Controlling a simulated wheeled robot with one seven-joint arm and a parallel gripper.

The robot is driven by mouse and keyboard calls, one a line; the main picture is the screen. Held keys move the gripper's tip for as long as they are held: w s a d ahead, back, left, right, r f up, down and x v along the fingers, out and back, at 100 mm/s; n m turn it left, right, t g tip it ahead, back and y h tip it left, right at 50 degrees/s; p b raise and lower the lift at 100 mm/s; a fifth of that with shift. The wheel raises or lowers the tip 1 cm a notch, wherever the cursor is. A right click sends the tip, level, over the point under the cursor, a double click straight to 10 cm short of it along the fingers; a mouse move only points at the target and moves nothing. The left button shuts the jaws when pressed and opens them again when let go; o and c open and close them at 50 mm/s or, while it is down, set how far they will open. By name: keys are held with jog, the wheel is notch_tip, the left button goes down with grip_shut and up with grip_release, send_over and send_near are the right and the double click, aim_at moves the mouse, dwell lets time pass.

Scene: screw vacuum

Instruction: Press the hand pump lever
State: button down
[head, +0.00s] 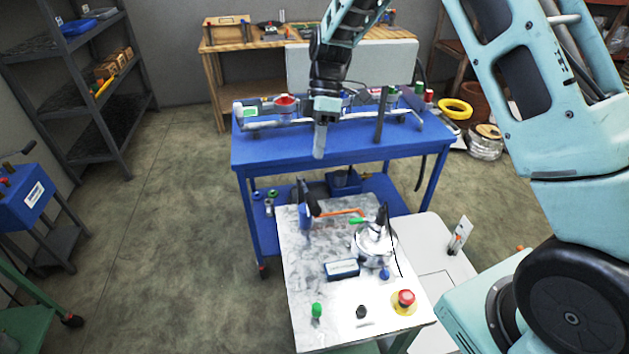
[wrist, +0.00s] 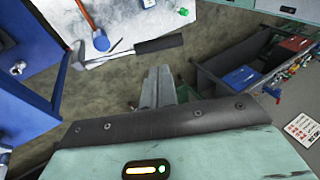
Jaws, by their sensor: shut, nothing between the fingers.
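My gripper (head: 319,152) points down above the front edge of the blue cart, its fingers together and empty. In the wrist view the shut fingers (wrist: 158,76) appear just below a black handle (wrist: 158,45) on a metal rod, which looks like the pump lever. The handle reaches past the edge of the pale worktop. A gap shows between fingertips and handle; its depth is unclear. In the head view the dark handle (head: 311,199) rises at the worktop's far left corner by a blue upright part (head: 305,219). An orange rod (head: 342,212) runs beside it.
The pale worktop (head: 300,275) holds a silver round device (head: 374,246), a red button (head: 404,299), a green knob (head: 316,310) and a small display (head: 342,268). The blue cart (head: 300,147) stands behind it, with metal pipes on top. Open floor lies left.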

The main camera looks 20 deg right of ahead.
aim_at(313, 198)
jog(key=p+x, duration=0.3)
jog(key=x, duration=0.6)
jog(key=shift+a+f+p, duration=0.1)
jog(key=shift+p, duration=0.2)
jog(key=shift+f, duration=0.15)
